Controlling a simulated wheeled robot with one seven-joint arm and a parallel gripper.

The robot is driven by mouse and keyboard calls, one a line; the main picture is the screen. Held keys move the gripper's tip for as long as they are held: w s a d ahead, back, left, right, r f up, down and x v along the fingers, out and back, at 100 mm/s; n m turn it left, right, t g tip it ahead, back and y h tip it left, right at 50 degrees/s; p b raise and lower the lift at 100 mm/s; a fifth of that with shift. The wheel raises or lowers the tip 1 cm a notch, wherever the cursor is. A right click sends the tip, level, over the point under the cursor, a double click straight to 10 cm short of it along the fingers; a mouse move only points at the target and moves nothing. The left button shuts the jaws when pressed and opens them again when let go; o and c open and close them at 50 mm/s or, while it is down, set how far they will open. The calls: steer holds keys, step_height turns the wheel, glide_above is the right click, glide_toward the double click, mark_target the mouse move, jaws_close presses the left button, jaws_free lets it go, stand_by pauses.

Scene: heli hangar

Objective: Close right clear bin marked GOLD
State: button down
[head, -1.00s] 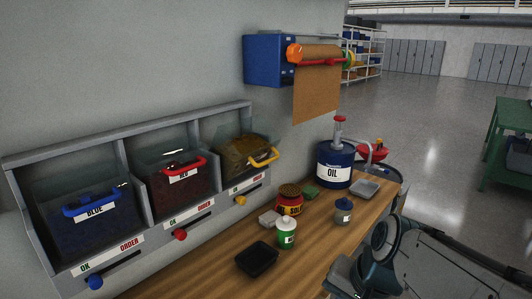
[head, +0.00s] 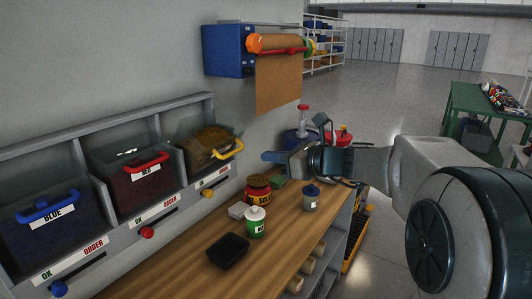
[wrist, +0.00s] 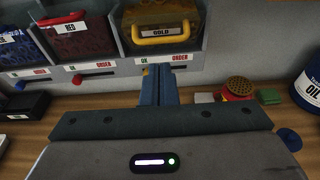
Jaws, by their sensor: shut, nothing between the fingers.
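The right clear bin (head: 206,150) with a yellow handle (head: 230,151) is tilted forward out of the rack in the head view. In the wrist view the bin (wrist: 188,14) shows its GOLD label (wrist: 161,32) and yellow handle (wrist: 160,40) near the top middle. My gripper (head: 268,157) is shut and empty, to the right of the bin and above the workbench. In the wrist view its fingers (wrist: 159,75) point toward the rack, just below the GOLD bin in the picture, with no visible contact.
The red bin (head: 133,185) and blue bin (head: 47,233) sit left in the grey rack (head: 105,120). A paper roll (head: 277,83) hangs above.

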mark_target(225, 143)
steer(key=shift+a+r+p+x, duration=0.1)
steer(key=shift+r+p+x, duration=0.35)
steer(key=shift+x, duration=1.35)
steer(key=shift+a+r+p+x, duration=0.1)
steer(key=shift+r+p+x, duration=0.35)
steer(key=shift+x, duration=1.35)
steer(key=shift+a+r+p+x, duration=0.1)
steer(key=shift+r+p+x, duration=0.35)
steer(key=shift+x, duration=1.35)
steer(key=shift+d, duration=0.1)
